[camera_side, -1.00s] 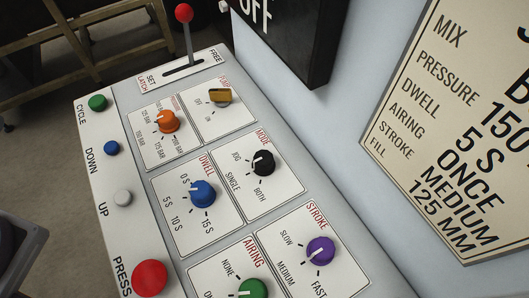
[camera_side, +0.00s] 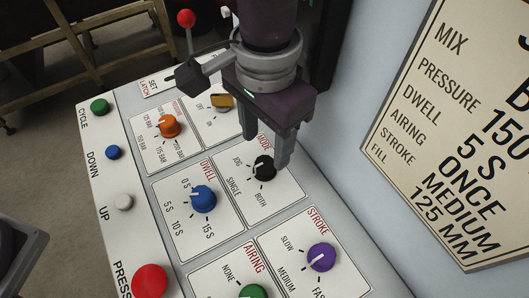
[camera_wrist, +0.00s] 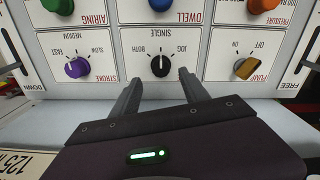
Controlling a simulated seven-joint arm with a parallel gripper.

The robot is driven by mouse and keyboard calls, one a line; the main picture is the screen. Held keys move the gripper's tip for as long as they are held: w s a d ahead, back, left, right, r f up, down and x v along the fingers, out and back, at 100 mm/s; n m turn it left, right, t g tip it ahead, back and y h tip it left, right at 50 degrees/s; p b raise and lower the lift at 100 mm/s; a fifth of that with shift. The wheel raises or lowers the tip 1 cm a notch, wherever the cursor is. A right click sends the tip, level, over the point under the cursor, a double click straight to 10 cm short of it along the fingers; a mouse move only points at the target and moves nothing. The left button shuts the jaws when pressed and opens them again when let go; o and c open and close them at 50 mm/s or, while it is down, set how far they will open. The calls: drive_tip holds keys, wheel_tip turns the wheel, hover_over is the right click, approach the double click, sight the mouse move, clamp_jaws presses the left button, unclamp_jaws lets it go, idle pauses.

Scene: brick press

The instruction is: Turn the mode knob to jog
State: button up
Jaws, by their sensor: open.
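The mode knob (camera_side: 264,167) is black with a white pointer line, on the sloped panel. In the wrist view the knob (camera_wrist: 160,67) has its pointer toward SINGLE, with BOTH to the left and JOG to the right. My gripper (camera_side: 265,147) is open and hangs over the panel close to the knob. In the wrist view my gripper (camera_wrist: 159,77) has its fingertips spread to either side of the knob, with clear gaps. I cannot tell how high the tips are above the panel. The MODE label is partly hidden by a finger in the side view.
Nearby are the yellow pump knob (camera_side: 222,101), orange pressure knob (camera_side: 168,126), blue dwell knob (camera_side: 203,198), purple stroke knob (camera_side: 321,256) and green airing knob (camera_side: 253,291). A red-topped lever (camera_side: 187,20) stands at the back. A wall with a sign (camera_side: 455,130) rises on the right.

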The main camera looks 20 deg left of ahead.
sight(265, 162)
wheel_tip(265, 162, down, 5)
drive_tip(key=shift+f, duration=0.15)
drive_tip(key=shift+c, duration=0.2)
clamp_jaws()
drive_tip(key=m, duration=0.4)
drive_tip(key=shift+w+m, duration=0.1)
drive_tip(key=shift+m, duration=2.9)
